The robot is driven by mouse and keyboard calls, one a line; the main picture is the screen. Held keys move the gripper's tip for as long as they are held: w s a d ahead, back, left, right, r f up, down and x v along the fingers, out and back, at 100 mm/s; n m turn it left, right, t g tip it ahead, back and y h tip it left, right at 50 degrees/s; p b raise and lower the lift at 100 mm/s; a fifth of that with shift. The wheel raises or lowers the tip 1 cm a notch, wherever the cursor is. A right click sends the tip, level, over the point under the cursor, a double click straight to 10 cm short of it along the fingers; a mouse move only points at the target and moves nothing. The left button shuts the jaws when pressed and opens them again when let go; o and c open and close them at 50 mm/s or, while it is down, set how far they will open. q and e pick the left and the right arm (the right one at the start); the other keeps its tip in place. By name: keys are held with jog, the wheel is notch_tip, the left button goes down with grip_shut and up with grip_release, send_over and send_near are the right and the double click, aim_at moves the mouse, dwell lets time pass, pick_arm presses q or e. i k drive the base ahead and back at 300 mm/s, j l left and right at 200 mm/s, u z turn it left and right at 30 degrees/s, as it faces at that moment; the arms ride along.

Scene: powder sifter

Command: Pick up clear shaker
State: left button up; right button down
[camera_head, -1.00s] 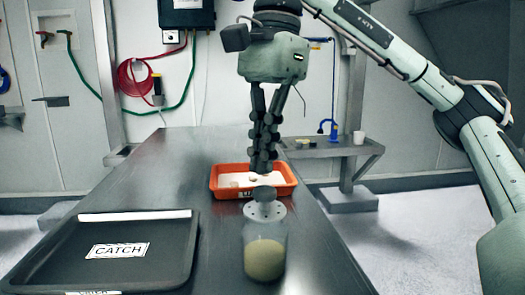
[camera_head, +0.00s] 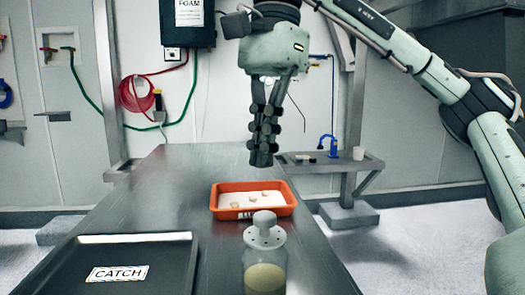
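The clear shaker (camera_head: 264,256) stands upright on the dark table, near the bottom of the head view. It has a grey perforated lid with a round knob and pale yellowish powder in its lower part. My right gripper (camera_head: 262,158) hangs fingers down, above the shaker in the picture and clear of it. Its dark fingers overlap from this side, so the gap between them cannot be judged. Nothing shows held in them. My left gripper is out of view.
An orange tray (camera_head: 226,213) with a white inside and a few small pale pieces lies behind the shaker. A black tray (camera_head: 165,265) labelled CATCH lies at left. Bare table (camera_head: 190,165) lies behind the orange tray. A side shelf (camera_head: 325,166) stands at the back right.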

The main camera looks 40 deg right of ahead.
aim_at(264, 272)
jog(key=k+j, duration=0.2)
jog(key=j, duration=0.15)
jog(key=k+j, duration=0.15)
jog(key=j, duration=0.2)
jog(key=k+j, duration=0.2)
jog(key=j, duration=0.15)
jog(key=k+j, duration=0.2)
jog(key=j, duration=0.15)
jog(key=k+j, duration=0.2)
jog(key=j, duration=0.15)
